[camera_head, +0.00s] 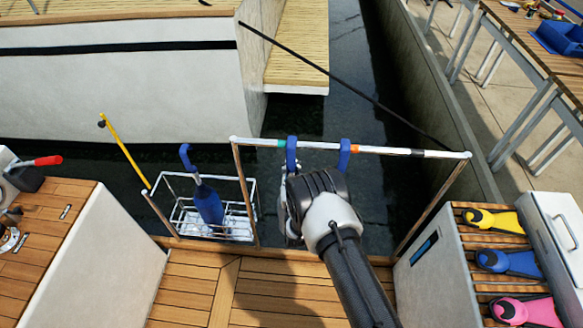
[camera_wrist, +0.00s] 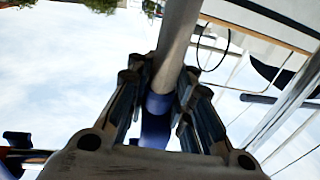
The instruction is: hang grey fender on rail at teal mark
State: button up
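In the wrist view my gripper (camera_wrist: 167,82) has its fingers close on both sides of a slim grey shaft, which I take to be the grey fender (camera_wrist: 178,35); they appear shut on it. A blue part continues from the shaft toward the palm. In the head view my gripper (camera_head: 300,190) is just below the rail (camera_head: 380,150), mostly covered by my wrist. A blue hook (camera_head: 291,153) is at the rail, just right of the teal mark (camera_head: 282,144). The fender's body is hidden there. Whether the rail carries its weight cannot be told.
A second blue hook (camera_head: 344,155) is at the rail further right, its lower part hidden by my arm. A blue fender (camera_head: 208,203) stands in a wire basket (camera_head: 240,228) at the left. A bench with fins (camera_head: 508,262) is at the right. Water lies beyond the rail.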

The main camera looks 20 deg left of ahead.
jog(key=o, duration=0.5)
jog(key=shift+f, duration=0.1)
jog(key=shift+s+f, duration=0.1)
jog(key=shift+f, duration=0.05)
jog(key=v, duration=1.2)
jog(key=shift+r, duration=0.2)
jog(key=shift+f, duration=0.1)
